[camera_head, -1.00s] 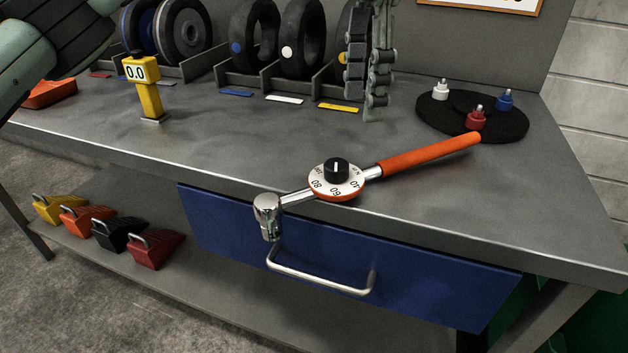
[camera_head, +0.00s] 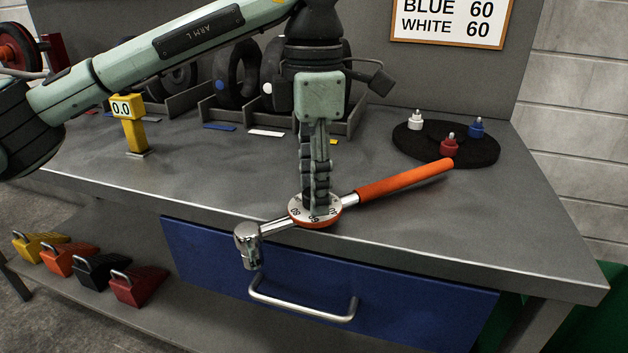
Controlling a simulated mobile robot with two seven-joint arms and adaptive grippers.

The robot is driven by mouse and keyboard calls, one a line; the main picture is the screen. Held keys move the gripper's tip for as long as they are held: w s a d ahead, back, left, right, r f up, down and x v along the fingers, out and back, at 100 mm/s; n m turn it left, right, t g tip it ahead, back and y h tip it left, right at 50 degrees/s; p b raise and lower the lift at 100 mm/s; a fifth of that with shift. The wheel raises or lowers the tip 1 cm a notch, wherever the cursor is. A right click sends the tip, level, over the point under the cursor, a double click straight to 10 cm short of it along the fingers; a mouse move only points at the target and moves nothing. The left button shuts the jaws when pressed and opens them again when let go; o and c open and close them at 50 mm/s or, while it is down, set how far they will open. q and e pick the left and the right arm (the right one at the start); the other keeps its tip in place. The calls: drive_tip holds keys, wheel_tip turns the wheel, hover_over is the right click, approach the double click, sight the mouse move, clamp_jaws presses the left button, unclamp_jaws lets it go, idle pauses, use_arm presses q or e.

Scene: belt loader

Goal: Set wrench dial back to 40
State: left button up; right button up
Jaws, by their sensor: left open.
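The torque wrench (camera_head: 404,180) lies on the workbench near its front edge, its orange handle pointing to the back right and its chrome head at the front left. Its round white dial (camera_head: 298,213) with an orange rim carries printed numbers; 80 and 60 are partly readable. My left gripper (camera_head: 317,208) points straight down over the dial, its fingers around or just above the black knob, which they hide. The fingers are open; whether they touch the knob I cannot tell. The knob's pointer is hidden. My right gripper is not in view.
A yellow gauge reading 0.0 (camera_head: 132,124) stands at the left. Tires (camera_head: 236,75) stand in a rack behind. A black round mat (camera_head: 475,150) holds white, red and blue caps. A blue drawer (camera_head: 210,258) is below. A sign (camera_head: 452,22) reads blue 60, white 60.

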use_arm(q)
clamp_jaws()
idle(0.3)
drive_tip(key=shift+n, duration=0.3)
